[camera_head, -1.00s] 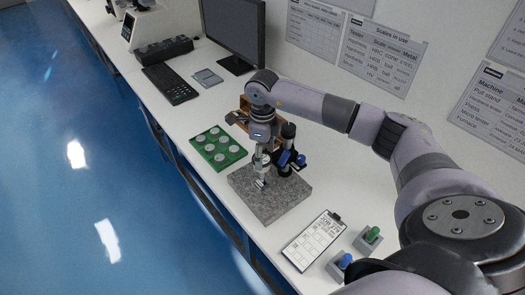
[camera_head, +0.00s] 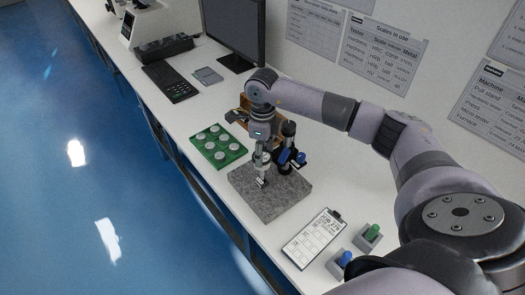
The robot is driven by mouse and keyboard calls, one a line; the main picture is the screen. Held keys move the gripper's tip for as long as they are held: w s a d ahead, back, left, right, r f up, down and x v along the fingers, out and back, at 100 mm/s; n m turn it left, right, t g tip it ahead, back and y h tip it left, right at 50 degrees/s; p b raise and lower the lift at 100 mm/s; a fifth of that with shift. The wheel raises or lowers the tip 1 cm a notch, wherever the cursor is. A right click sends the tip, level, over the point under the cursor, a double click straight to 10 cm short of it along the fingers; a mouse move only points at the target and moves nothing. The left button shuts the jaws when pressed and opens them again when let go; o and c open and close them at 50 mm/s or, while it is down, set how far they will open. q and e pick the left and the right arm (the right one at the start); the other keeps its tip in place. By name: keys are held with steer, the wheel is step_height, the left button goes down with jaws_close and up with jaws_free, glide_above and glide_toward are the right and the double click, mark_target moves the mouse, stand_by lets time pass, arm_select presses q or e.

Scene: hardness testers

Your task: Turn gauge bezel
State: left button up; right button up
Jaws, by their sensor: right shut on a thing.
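My right gripper (camera_head: 261,178) points down over the grey granite plate (camera_head: 271,207) on the bench. It is shut at the gauge, whose bezel and dial are hidden by the fingers or too small to make out. The dark stand post (camera_head: 289,131) with blue knobs (camera_head: 299,158) stands on the plate just right of the gripper. My left gripper is not in view.
A green tray (camera_head: 236,158) with several round silver blocks lies left of the plate. A clipboard (camera_head: 309,240) and holders with a green handle (camera_head: 373,231) and a blue handle (camera_head: 344,259) lie to the right. A keyboard (camera_head: 170,82) and monitor are farther back.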

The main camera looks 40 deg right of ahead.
steer(key=shift+m, duration=0.3)
steer(key=m+b, duration=0.1)
steer(key=m, duration=0.2)
steer(key=shift+m+b, duration=0.3)
steer(key=shift+b, duration=0.1)
steer(key=m+b, duration=0.1)
steer(key=m, duration=0.3)
steer(key=shift+m, duration=0.3)
steer(key=o, duration=0.9)
steer(key=shift+r, duration=0.1)
